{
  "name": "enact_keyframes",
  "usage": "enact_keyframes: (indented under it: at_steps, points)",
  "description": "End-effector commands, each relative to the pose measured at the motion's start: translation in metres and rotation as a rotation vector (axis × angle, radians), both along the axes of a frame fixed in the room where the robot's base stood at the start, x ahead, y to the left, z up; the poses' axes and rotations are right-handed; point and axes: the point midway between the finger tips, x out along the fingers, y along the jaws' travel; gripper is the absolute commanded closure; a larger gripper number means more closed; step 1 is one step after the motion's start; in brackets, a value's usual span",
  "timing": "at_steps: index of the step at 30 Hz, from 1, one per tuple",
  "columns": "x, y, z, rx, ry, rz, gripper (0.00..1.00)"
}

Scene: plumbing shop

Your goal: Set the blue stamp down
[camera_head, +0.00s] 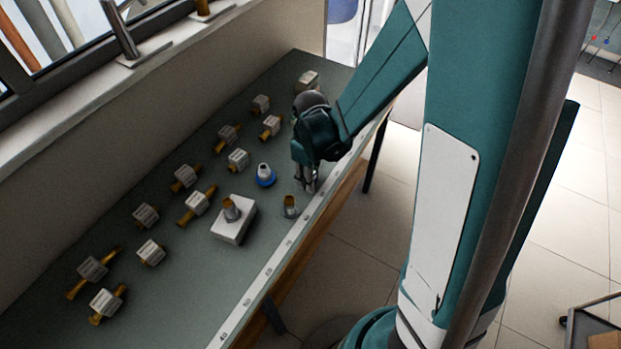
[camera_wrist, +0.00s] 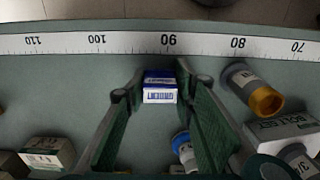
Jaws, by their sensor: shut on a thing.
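The blue stamp (camera_wrist: 160,88) is a small block with a blue top and a white, printed face. In the wrist view it sits between the fingertips of my gripper (camera_wrist: 155,86), which is shut on it. In the head view my gripper (camera_head: 306,184) points down low over the bench, close to the ruler edge. The stamp is mostly hidden by the fingers there. I cannot tell whether it touches the bench.
The green bench (camera_head: 110,225) has a ruler strip (camera_head: 268,268) along its front edge. A blue-based white piece (camera_head: 265,175), a brass-topped fitting (camera_head: 290,206) and a white box (camera_head: 233,222) bearing another fitting stand nearby. Several tagged brass fittings lie further back.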

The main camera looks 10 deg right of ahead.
Motion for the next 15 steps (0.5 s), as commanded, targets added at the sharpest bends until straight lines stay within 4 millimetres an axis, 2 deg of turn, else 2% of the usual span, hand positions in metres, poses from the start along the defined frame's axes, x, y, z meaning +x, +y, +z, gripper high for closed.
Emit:
enact_keyframes:
  at_steps: [4, 5, 8, 15]
  points:
    - [0.0, 0.0, -0.004, 0.0, 0.0, 0.0, 0.86]
    - [0.0, 0.0, -0.0035, 0.0, 0.0, 0.0, 0.71]
    - [0.0, 0.0, -0.0029, 0.0, 0.0, 0.0, 0.59]
    - [0.0, 0.0, -0.0028, 0.0, 0.0, 0.0, 0.59]
